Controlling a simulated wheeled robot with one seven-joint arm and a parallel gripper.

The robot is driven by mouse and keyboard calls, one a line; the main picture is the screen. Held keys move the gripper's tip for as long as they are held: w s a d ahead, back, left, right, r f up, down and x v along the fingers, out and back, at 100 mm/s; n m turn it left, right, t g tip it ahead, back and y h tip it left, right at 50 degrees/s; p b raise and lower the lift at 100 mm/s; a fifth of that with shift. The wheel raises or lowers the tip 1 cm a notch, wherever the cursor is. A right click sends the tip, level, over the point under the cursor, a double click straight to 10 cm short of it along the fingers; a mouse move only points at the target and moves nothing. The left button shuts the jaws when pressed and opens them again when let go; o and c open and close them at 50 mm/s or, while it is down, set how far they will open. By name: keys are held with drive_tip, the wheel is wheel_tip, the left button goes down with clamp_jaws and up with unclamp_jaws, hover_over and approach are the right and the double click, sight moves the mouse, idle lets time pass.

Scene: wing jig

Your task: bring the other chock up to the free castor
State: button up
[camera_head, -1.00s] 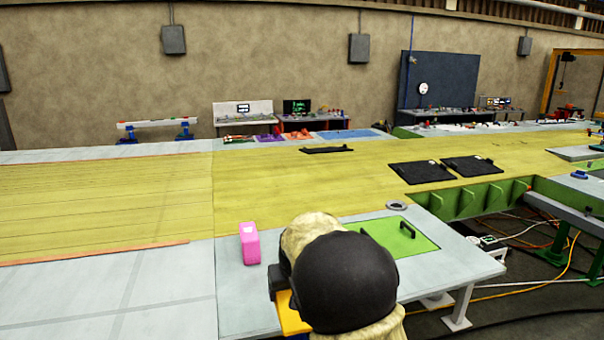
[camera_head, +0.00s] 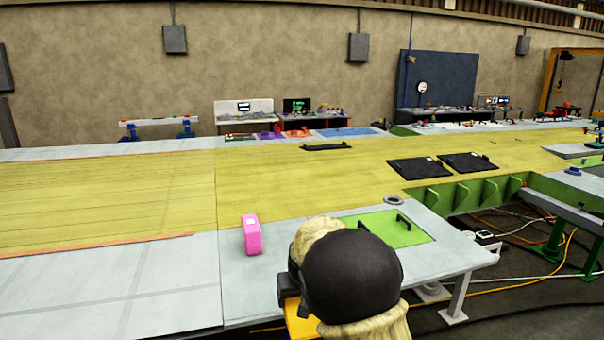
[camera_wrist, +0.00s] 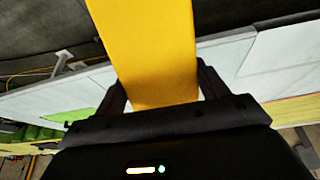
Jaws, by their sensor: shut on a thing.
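My gripper (camera_wrist: 158,95) is shut on a yellow block (camera_wrist: 148,45), which I take to be the chock. In the wrist view the block stands out between the two dark fingers and runs off the top edge. In the head view my gripper is mostly hidden behind my own arm, and a corner of the yellow block (camera_head: 300,322) shows in front of the grey table's near edge. No castor can be made out in either view.
A pink block (camera_head: 251,235) stands on the grey table (camera_head: 270,275). A green panel (camera_head: 405,230) with a dark handle lies to its right. Black mats (camera_head: 420,171) lie on the yellow surface (camera_head: 300,180) behind. Cables run over the floor at right.

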drive_tip(key=s+d+f+m, duration=0.1)
drive_tip(key=s+d+f, duration=0.1)
drive_tip(key=d+f, duration=0.3)
drive_tip(key=s+d+f+m, duration=0.1)
drive_tip(key=s+d+f, duration=0.2)
drive_tip(key=f, duration=0.6)
drive_tip(key=s+d+f+h, duration=0.1)
drive_tip(key=s+d+f, duration=0.1)
drive_tip(key=d+f, duration=0.5)
drive_tip(key=shift+s+d+f+m, duration=0.3)
drive_tip(key=shift+s+d+m, duration=0.1)
drive_tip(key=shift+d, duration=0.15)
drive_tip(key=s+f, duration=0.4)
drive_tip(key=f, duration=0.1)
drive_tip(key=shift+s+f, duration=0.2)
drive_tip(key=shift+w, duration=0.15)
idle(1.3)
